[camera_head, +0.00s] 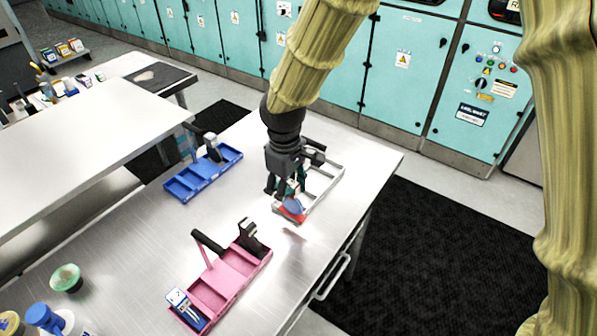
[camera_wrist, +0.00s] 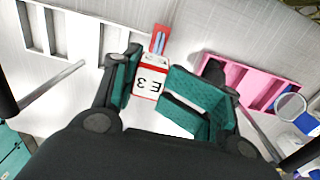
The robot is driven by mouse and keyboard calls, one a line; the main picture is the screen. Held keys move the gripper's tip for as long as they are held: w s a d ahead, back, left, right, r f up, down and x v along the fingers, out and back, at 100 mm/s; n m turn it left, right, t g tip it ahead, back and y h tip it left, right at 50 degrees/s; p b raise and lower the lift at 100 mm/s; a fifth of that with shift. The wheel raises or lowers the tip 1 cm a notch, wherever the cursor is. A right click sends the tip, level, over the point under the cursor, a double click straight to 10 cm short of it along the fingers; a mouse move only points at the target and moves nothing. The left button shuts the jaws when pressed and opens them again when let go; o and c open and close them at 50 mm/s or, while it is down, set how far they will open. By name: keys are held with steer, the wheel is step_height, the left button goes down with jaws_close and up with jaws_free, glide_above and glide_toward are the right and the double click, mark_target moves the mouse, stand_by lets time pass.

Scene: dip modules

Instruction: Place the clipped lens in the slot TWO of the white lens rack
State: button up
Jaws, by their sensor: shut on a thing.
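My gripper (camera_head: 287,188) is over the near end of the white rack (camera_head: 333,188). It is shut on a small white piece with a red border, marked "E 3" (camera_wrist: 150,84), which I take to be the clipped lens. In the wrist view this piece sits between the green finger pads (camera_wrist: 152,66). A blue and red part (camera_wrist: 160,40) shows at its far end. Contact with the rack is unclear.
A pink rack (camera_head: 208,293) holds a black module and a blue and white one. A blue rack (camera_head: 182,188) also holds a black module. A green bowl (camera_head: 66,278) and bottles stand at the lower left. The table's right edge is close to the white rack.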

steer(key=w+d+f+p, duration=0.2)
steer(key=w+f+p, duration=0.2)
steer(key=w, duration=0.5)
steer(key=shift+w+f+p, duration=0.2)
steer(key=shift+p, duration=0.6)
steer(key=shift+d, duration=0.1)
steer(key=o, duration=1.1)
steer(key=shift+f, duration=0.1)
step_height(320, 180, up, 12)
steer(key=p, duration=0.4)
steer(key=shift+s+p, duration=0.15)
steer(key=shift+p, duration=0.15)
